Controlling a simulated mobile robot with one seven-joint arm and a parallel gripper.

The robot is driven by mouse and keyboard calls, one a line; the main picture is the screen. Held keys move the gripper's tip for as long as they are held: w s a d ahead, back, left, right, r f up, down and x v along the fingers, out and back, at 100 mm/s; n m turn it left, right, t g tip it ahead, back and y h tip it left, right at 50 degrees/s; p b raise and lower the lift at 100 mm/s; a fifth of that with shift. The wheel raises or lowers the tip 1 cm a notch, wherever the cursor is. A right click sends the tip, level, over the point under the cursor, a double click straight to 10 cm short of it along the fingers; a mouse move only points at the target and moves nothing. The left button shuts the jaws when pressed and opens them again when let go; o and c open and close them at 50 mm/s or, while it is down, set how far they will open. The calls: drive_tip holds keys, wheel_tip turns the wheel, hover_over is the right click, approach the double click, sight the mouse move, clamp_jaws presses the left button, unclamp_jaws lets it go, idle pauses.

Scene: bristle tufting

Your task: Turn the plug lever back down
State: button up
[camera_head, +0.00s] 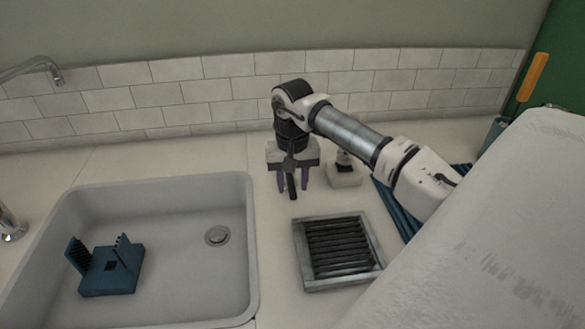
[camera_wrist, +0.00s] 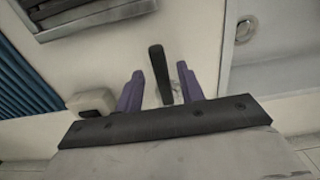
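The plug lever is a dark bar (camera_wrist: 159,72) on the counter beside the sink. In the wrist view it lies between my gripper's two purple fingers, with visible gaps on both sides. My gripper (camera_head: 293,185) is open and points down at the counter right of the sink (camera_head: 252,225). In the head view a dark upright bar (camera_head: 291,178) shows between the fingers, seemingly the same lever. Its lower end and pivot are not clear. The round drain plug (camera_head: 217,235) sits in the sink floor; the drain also shows in the wrist view (camera_wrist: 246,30).
A blue bristled block (camera_head: 110,272) lies in the sink. A grey tray with dark slats (camera_head: 340,250) lies right of the sink. A small white block with a dark top (camera_head: 345,173) stands close right of my gripper. Blue ribbed material (camera_head: 398,208) lies farther right. A tiled wall is behind.

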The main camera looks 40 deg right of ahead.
sight(293, 187)
wheel_tip(293, 187, up, 14)
drive_tip(key=shift+b, duration=0.35)
idle(0.6)
